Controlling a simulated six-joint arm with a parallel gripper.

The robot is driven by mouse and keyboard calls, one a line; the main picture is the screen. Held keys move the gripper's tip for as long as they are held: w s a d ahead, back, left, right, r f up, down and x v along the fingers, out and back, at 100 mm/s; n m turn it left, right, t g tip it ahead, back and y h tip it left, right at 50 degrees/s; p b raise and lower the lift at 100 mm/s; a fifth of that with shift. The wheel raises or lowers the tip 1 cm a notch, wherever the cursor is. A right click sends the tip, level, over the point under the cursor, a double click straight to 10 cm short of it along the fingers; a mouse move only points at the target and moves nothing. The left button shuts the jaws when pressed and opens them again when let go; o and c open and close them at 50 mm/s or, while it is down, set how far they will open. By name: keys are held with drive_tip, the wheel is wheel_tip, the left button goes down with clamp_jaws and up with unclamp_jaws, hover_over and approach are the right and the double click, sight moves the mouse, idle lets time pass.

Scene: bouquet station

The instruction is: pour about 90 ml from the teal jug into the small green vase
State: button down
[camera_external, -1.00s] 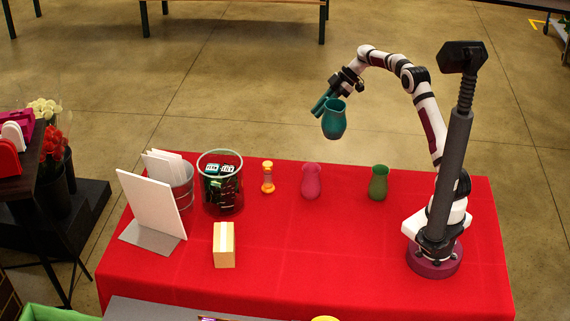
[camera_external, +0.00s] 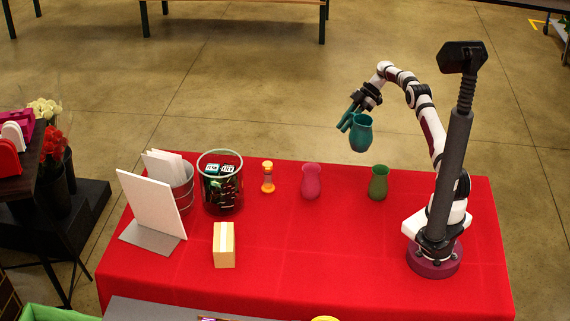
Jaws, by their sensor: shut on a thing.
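The teal jug (camera_external: 361,134) hangs in the air above the back of the table, slightly tilted. My gripper (camera_external: 355,113) is shut on the jug at its handle side, on the left. The small green vase (camera_external: 378,184) stands upright on the red table, below and a little right of the jug. The jug and the vase are well apart. The liquid inside the jug and the inside of the vase cannot be made out.
A pink vase (camera_external: 311,182) stands left of the green vase. The front middle of the red table (camera_external: 320,250) is clear.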

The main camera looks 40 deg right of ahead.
sight(352, 127)
wheel_tip(352, 127, down, 9)
drive_tip(key=shift+f, duration=0.1)
idle(0.3)
drive_tip(key=shift+s+a+r, duration=0.1)
drive_tip(key=shift+r, duration=0.3)
drive_tip(key=s+r+n+t, duration=0.1)
drive_tip(key=r+t, duration=0.1)
drive_tip(key=s+r+t, duration=0.1)
drive_tip(key=s+r, duration=0.1)
drive_tip(key=r, duration=0.1)
drive_tip(key=s+a+r+n+t, duration=0.1)
drive_tip(key=s+r+t, duration=0.1)
drive_tip(key=r, duration=0.1)
drive_tip(key=shift+r+n+t+h, duration=0.25)
drive_tip(key=shift+n+t+h, duration=0.05)
drive_tip(key=shift+h, duration=0.1)
drive_tip(key=shift+s+a+r+n+t+b, duration=0.1)
drive_tip(key=shift+s+r+n+t, duration=0.1)
drive_tip(key=shift+r+t, duration=0.2)
drive_tip(key=shift+s+d+r+n+t+b, duration=0.1)
drive_tip(key=shift+s+r+n+t, duration=0.2)
drive_tip(key=shift+r, duration=0.2)
drive_tip(key=shift+s+a+r+n+t+b, duration=0.1)
drive_tip(key=shift+s+r+t, duration=0.05)
drive_tip(key=shift+r+t, duration=0.3)
drive_tip(key=shift+s+r, duration=0.1)
drive_tip(key=shift+r, duration=0.15)
